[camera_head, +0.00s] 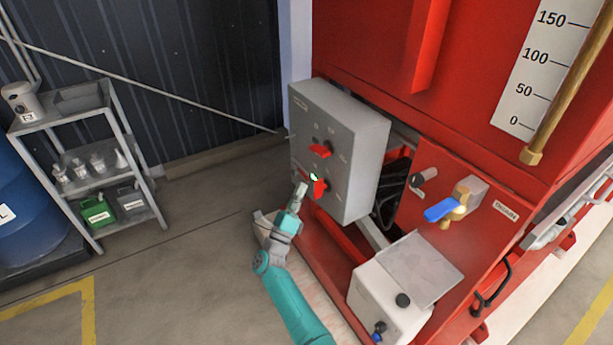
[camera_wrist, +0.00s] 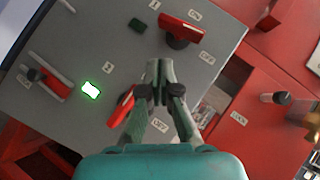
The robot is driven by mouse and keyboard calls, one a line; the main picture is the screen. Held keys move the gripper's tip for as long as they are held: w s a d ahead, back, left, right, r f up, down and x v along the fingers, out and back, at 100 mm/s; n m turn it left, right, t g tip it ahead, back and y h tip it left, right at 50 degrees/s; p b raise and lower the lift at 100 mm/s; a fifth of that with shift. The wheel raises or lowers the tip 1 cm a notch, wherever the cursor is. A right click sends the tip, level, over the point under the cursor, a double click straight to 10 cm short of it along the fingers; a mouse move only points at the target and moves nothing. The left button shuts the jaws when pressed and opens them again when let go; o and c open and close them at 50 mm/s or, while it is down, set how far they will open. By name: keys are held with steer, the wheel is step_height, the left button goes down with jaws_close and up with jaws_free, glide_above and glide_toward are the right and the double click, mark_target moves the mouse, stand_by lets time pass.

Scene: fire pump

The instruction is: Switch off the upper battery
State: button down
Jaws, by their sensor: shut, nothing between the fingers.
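A grey battery switch box (camera_head: 365,150) is mounted on the red pump unit. Its upper red switch handle (camera_head: 320,150) lies roughly sideways in the head view. In the wrist view this handle (camera_wrist: 181,30) is at the top, with a dark, unlit lamp (camera_wrist: 137,25) beside it. The lower red switch handle (camera_head: 319,187) has a lit green lamp (camera_head: 313,177). That lamp also glows in the wrist view (camera_wrist: 91,90), where my gripper partly hides the lower handle (camera_wrist: 122,107). My gripper (camera_wrist: 158,68) is shut and empty, in front of the panel between the two handles.
A blue-handled valve (camera_head: 442,210) and a white tank (camera_head: 388,300) are right of the box. A red-and-dark part (camera_wrist: 45,80) shows at left in the wrist view. A grey shelf (camera_head: 85,160) stands at far left. The floor between is clear.

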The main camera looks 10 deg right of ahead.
steer(key=shift+v, duration=1.05)
